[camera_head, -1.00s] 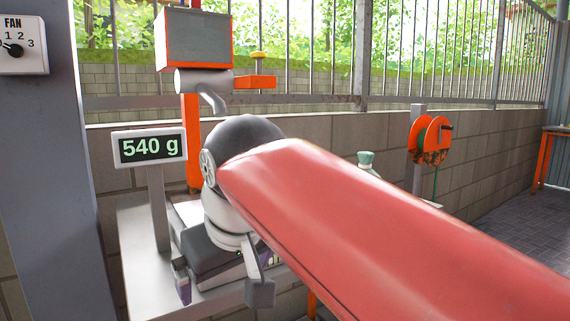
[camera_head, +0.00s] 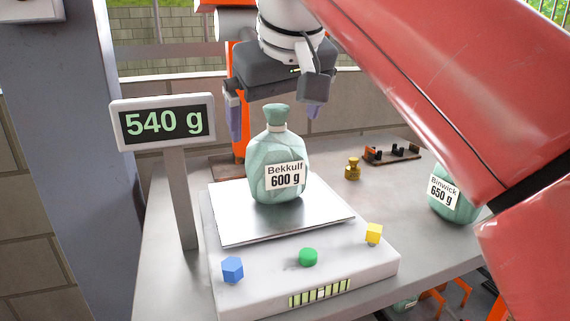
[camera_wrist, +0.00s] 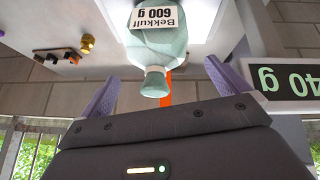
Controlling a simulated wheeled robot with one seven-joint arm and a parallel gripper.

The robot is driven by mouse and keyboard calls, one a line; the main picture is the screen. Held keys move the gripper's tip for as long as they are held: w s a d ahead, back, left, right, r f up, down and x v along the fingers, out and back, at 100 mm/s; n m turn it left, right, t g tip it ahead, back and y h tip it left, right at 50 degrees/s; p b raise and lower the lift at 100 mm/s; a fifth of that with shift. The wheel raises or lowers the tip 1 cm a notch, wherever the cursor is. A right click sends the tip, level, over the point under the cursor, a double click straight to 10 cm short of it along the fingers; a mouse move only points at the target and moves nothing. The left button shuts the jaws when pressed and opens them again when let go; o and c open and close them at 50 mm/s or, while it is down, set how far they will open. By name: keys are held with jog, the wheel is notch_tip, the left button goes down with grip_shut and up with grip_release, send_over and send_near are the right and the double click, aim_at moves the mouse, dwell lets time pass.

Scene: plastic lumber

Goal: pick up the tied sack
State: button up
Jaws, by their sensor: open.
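A pale green tied sack (camera_head: 275,150) labelled "Bekkulf 600 g" stands upright on the metal plate of the scale (camera_head: 330,221). My gripper (camera_head: 274,126) is open above and behind it, its purple fingers spread and empty. In the wrist view the sack (camera_wrist: 160,46) is upside down, its tied neck pointing at the space between the fingers (camera_wrist: 161,72). The neck does not appear to touch either finger. A second green sack (camera_head: 440,203) labelled "Binwick 650 g" stands on the right of the table, partly hidden by my arm.
The scale's display (camera_head: 163,122) reads 540 g on a post at left. A brass weight (camera_head: 353,169) and a brown rack (camera_head: 392,154) stand behind.

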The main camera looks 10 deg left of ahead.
aim_at(277, 135)
jog(key=x, duration=0.2)
jog(key=b+x, duration=0.1)
jog(key=x, duration=0.1)
jog(key=shift+d+f, duration=0.15)
jog(key=shift+f, duration=0.2)
jog(key=shift+c, duration=0.3)
